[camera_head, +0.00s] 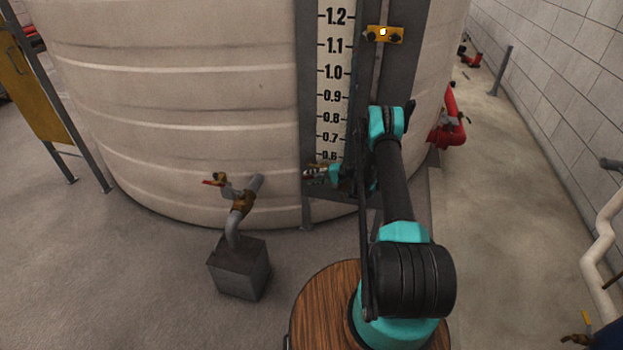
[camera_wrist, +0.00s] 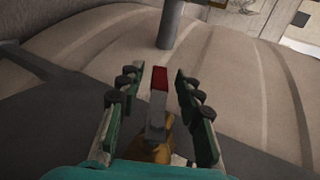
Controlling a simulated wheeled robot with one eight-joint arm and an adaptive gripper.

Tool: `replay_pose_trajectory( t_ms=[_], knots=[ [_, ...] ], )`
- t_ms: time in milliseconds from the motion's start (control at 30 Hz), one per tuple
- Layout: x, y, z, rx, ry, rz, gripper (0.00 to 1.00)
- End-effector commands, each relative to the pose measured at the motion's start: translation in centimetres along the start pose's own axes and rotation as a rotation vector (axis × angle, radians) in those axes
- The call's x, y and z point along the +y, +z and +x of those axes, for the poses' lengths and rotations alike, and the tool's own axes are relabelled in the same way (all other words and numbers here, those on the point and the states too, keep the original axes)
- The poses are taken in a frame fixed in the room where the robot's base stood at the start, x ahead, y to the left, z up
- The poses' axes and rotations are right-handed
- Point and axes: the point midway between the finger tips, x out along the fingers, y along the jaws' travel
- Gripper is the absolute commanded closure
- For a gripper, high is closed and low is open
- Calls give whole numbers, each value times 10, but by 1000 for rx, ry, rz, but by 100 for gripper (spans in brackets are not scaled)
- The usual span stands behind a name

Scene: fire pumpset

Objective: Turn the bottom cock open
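The cock shows in the wrist view as a grey lever with a red end (camera_wrist: 159,80) above a brass body (camera_wrist: 152,150). My gripper (camera_wrist: 153,85) is open, with one finger on each side of the lever. Gaps show between the lever and both fingers, so it looks untouched. In the head view my gripper (camera_head: 316,172) is at the lower end of the level gauge (camera_head: 331,85), beside the tank. There, the cock is too small and covered to make out clearly.
The large pale tank (camera_head: 190,110) fills the background. Left of my gripper, a brass valve with a red handle (camera_head: 213,182) sits on a grey pipe (camera_head: 233,230) above a grey block (camera_head: 240,268). A yellow fitting (camera_head: 383,34) is higher on the gauge.

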Motion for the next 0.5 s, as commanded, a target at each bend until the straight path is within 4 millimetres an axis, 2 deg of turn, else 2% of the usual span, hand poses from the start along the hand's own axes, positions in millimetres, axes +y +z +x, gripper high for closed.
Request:
replay_pose_trajectory(
  t_ms=[300, 500],
  knots=[
    [0, 0, -2, 1, 1, 0, 63],
    [0, -1, -26, 2, 1, 1, 63]
  ],
)
